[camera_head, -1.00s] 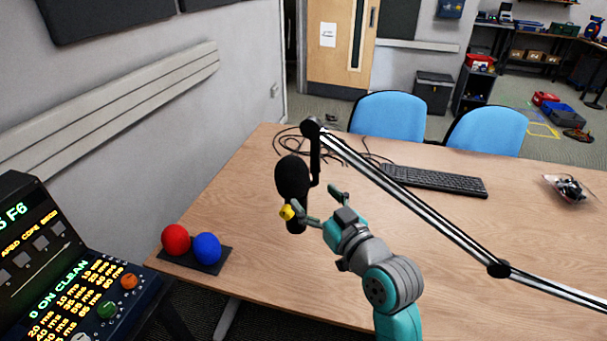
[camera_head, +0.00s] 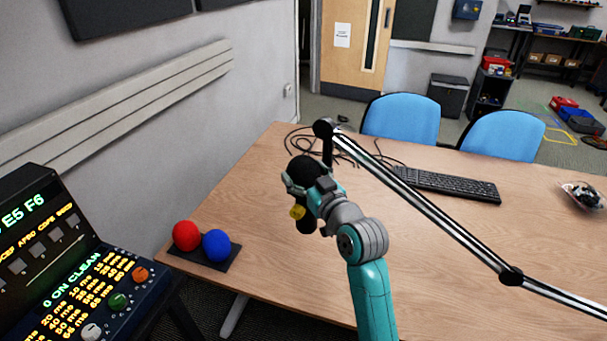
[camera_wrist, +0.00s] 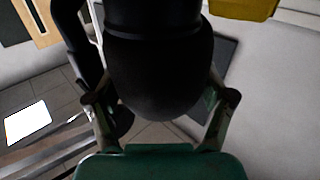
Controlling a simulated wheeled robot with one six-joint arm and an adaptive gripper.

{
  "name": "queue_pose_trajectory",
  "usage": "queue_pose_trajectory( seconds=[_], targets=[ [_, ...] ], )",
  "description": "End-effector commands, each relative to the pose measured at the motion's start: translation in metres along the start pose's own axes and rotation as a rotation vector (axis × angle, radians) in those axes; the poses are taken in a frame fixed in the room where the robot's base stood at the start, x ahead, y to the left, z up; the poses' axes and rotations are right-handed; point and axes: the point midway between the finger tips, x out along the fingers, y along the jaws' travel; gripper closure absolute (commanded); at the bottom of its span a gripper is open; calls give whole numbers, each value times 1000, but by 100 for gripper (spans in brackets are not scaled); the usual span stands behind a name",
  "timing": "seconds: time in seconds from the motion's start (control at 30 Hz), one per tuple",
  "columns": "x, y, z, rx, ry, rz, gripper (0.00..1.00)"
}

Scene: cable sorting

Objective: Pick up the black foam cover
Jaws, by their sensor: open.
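The black foam cover (camera_head: 305,167) is on the microphone at the end of the boom arm, above the table. In the wrist view the rounded black foam cover (camera_wrist: 160,75) fills the upper middle. My gripper (camera_head: 303,186) is at the microphone, its fingers spread on either side of the foam. In the wrist view my gripper (camera_wrist: 160,108) has a finger to the left and right of the cover; I cannot tell whether they touch it. My gripper hides part of the microphone body in the head view.
The striped boom arm (camera_head: 430,215) slants across the table (camera_head: 460,250) to the right. A yellow part (camera_head: 297,212) shows below my gripper. Red (camera_head: 186,236) and blue (camera_head: 217,245) balls sit on a black base at the left. A keyboard (camera_head: 445,185) and cables lie behind.

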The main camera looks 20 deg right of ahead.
Motion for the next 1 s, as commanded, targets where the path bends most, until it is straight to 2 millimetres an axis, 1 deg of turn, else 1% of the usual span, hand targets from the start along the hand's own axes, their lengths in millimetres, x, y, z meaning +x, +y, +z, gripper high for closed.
queue_pose_trajectory(
  seconds=[0.07, 0.27, 0.3, 0.4, 0.77, 1.0],
  targets=[
    [4, 0, -1, 0, 1, 0, 19],
    [5, 0, 0, 0, 1, 0, 19],
    [5, 0, 0, 0, 1, 0, 21],
    [5, 0, 0, 0, 1, 0, 44],
    [5, 0, -1, 0, 0, 0, 45],
    [9, 2, -10, 0, 1, 0, 45]
  ],
)
